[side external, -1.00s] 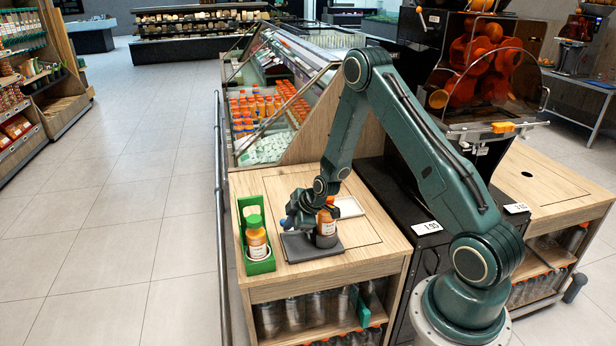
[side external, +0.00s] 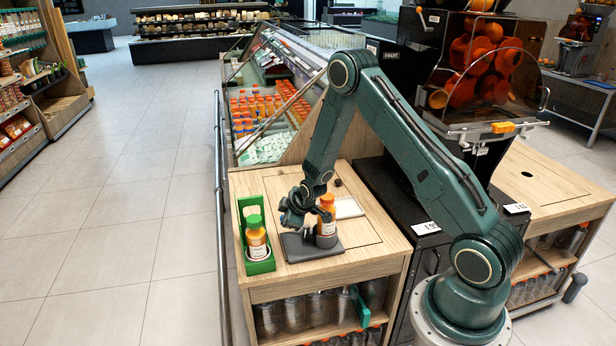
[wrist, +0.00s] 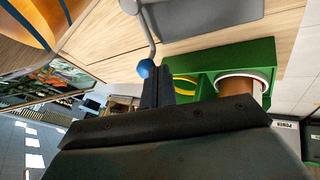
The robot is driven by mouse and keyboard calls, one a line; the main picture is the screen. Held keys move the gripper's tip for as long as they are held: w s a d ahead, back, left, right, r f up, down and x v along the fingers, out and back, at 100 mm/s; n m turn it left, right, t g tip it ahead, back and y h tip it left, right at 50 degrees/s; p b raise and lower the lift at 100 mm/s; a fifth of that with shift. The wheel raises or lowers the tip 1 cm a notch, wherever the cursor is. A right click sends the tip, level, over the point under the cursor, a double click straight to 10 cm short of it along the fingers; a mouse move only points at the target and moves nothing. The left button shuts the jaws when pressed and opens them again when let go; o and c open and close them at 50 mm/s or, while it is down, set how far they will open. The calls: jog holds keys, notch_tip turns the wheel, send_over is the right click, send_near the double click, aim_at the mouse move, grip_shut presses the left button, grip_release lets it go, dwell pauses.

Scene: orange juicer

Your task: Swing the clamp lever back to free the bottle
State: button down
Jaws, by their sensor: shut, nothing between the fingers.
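An orange-capped juice bottle (side external: 327,216) stands upright in the clamp on a dark grey base plate (side external: 298,249). The wrist view shows part of this bottle (wrist: 32,18) at the top left. The clamp lever is a thin grey rod (wrist: 150,35) ending in a blue knob (wrist: 146,68). My gripper (side external: 290,220) is low over the plate, left of the bottle. Its shut fingers (wrist: 157,80) are right beside the knob in the wrist view; I cannot tell whether they touch it. My gripper hides the lever in the side view.
A green holder (side external: 262,267) with a green-capped juice bottle (side external: 256,240) stands left of the plate. A pale tray (side external: 348,208) lies behind the bottle, with a small dark block (side external: 338,182) farther back. The wooden counter front (side external: 335,265) is clear.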

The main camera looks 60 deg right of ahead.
jog(key=m, duration=0.1)
jog(key=w+d+m+h, duration=0.1)
jog(key=m+g+h, duration=0.1)
jog(key=m, duration=0.1)
jog(key=shift+w+d, duration=0.3)
jog(key=shift+w, duration=0.05)
jog(key=shift+w+d, duration=0.15)
jog(key=shift+d, duration=0.15)
jog(key=shift+d, duration=0.1)
dwell(0.3)
jog(key=v, duration=1.3)
jog(key=shift+a+r, duration=0.25)
jog(key=shift+r, duration=0.15)
jog(key=shift+r, duration=0.1)
